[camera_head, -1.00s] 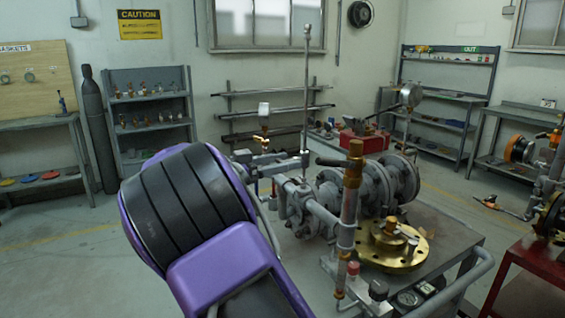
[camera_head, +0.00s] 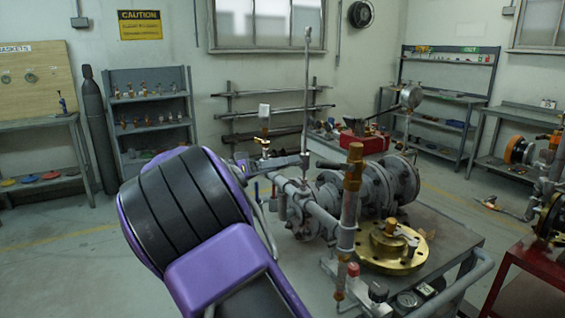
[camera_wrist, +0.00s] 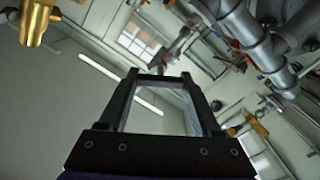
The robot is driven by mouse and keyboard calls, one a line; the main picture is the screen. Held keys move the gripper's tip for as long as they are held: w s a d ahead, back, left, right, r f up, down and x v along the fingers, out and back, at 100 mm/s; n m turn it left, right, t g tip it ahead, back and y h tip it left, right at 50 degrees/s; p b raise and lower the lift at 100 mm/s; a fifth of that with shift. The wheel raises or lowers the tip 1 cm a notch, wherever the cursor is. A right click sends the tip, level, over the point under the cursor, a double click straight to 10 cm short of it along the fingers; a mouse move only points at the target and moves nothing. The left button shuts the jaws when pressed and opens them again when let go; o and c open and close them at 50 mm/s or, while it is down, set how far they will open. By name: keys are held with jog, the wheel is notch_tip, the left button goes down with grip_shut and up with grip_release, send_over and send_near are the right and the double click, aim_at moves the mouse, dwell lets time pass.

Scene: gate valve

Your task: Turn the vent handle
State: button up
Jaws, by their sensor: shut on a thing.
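My gripper (camera_head: 296,160) reaches right from my purple and black wrist, level with the upper pipework of the grey valve assembly (camera_head: 330,195). Its tips are at the foot of a tall thin upright rod (camera_head: 307,95). A brass-topped upright pipe (camera_head: 352,180) stands just right of the tips.
A brass flange (camera_head: 392,248) lies on the cart top (camera_head: 440,235). A small white-topped brass fitting (camera_head: 264,118) rises just behind my gripper. A red cart (camera_head: 525,285) stands at right.

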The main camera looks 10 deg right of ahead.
jog(key=n+p, duration=0.2)
jog(key=n, duration=0.3)
jog(key=shift+n+p, duration=0.3)
jog(key=shift+p, duration=0.1)
jog(key=shift+w+f+n+p, duration=0.15)
jog(key=shift+n+p, duration=1.3)
jog(key=shift+n, duration=0.85)
jog(key=o, duration=1.4)
jog(key=v, duration=1.7)
jog(key=shift+a, duration=0.25)
